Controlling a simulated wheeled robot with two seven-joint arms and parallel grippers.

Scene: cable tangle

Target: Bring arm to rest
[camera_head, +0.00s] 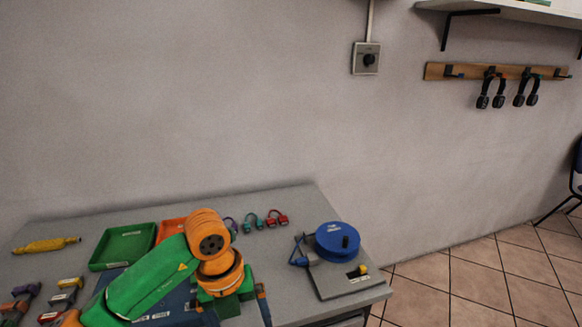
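My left arm, green with orange joints, comes in from the lower left and reaches over the table (345,292). Its wrist bends down, and my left gripper (234,312) points down toward the front of the table. Its two dark fingers stand wide apart, so it looks open. No held thing shows between them, though the fingertips are close to the lower picture edge. My arm hides part of a dark blue mat (180,303) beneath it. My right gripper is not in view.
A blue cable reel (337,241) stands on a grey plate at right. A green tray (122,246) and an orange tray (170,229) lie behind my arm. A yellow tool (46,245), several connectors (67,283) and coloured cable loops (251,222) lie around. Open floor is at right.

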